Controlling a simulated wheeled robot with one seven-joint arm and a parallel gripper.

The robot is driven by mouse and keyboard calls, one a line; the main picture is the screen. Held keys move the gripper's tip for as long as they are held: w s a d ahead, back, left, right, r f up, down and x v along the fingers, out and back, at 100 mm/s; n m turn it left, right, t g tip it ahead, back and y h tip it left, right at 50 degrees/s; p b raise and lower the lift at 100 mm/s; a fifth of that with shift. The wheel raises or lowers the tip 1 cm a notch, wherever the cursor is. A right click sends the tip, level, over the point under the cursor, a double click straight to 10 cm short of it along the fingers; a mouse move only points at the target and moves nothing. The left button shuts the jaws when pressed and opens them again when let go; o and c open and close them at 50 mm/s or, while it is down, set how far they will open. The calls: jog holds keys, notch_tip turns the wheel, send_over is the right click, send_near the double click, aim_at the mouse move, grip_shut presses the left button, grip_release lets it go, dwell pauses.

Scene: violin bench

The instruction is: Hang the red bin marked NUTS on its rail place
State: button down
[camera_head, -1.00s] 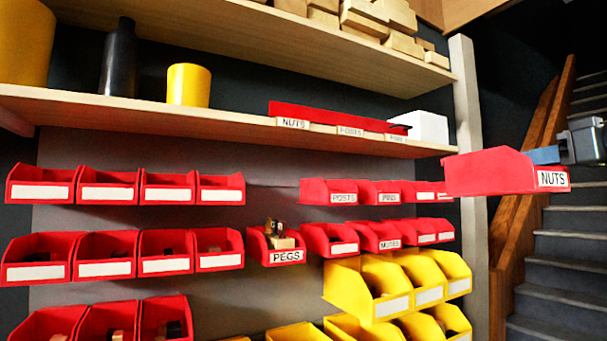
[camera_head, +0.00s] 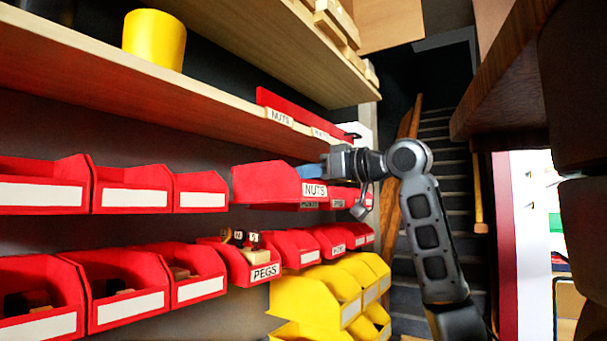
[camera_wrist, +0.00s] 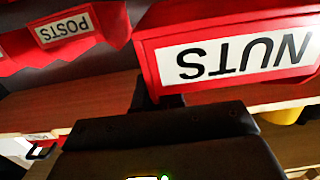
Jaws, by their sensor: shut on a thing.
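The red NUTS bin (camera_head: 262,183) is held in the air in front of the upper bin row, above the PEGS bin (camera_head: 250,262). My gripper (camera_head: 312,171) is shut on its right, label end, with a blue part showing at the jaws. In the wrist view the NUTS label (camera_wrist: 240,52) reads upside down, close above my gripper (camera_wrist: 158,98). The gap in the upper row, left of the NUTS bin, shows bare rail wall (camera_head: 230,222) only in part. Whether the bin touches the rail is hidden.
A red bin (camera_head: 200,190) ends the left group of the upper row. The POSTS bin (camera_wrist: 65,28) is beside the held bin in the wrist view. A wooden shelf (camera_head: 200,92) runs above, carrying a red strip (camera_head: 300,112) with a NUTS label. Yellow bins (camera_head: 310,300) stand below.

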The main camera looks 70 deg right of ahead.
jog(key=shift+s, duration=0.1)
jog(key=shift+r+p+x, duration=0.2)
jog(key=shift+p+x, duration=0.7)
jog(key=shift+x, duration=3.55)
jog(key=shift+d, duration=0.1)
jog(key=shift+r, duration=0.1)
jog(key=shift+p+x, duration=0.55)
jog(key=shift+x, duration=1)
jog(key=shift+f+b, duration=0.5)
jog(key=shift+f, duration=0.3)
dwell(0.7)
